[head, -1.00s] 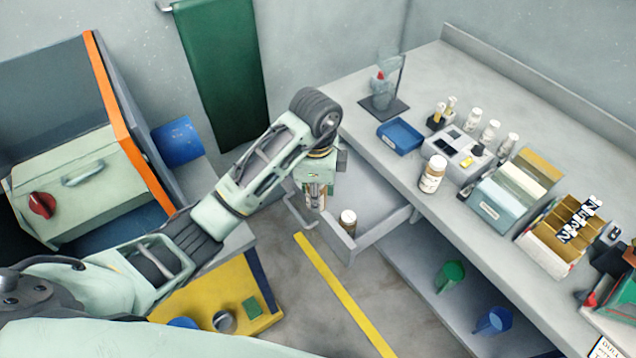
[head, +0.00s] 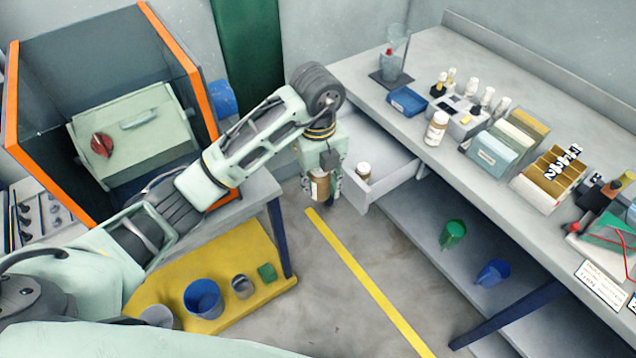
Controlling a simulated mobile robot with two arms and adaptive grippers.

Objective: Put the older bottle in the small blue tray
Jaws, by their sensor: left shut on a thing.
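My left gripper (head: 326,190) points down beside the open drawer and is shut on a brown bottle (head: 319,188) with a pale label. The held bottle is in the air, to the left of the drawer front. Another bottle with a white cap (head: 363,172) stands in the open drawer (head: 385,187). A third brown bottle with a white cap (head: 436,129) stands on the bench near its front edge. The small blue tray (head: 407,101) lies on the bench, left of the grey rack, and looks empty. Dates on the labels are too small to read. My right gripper is not in view.
A grey rack (head: 463,118) with small bottles stands right of the tray. File boxes (head: 497,152) and a divided box (head: 548,178) stand further right. An orange-edged cabinet (head: 205,95) is at the left.

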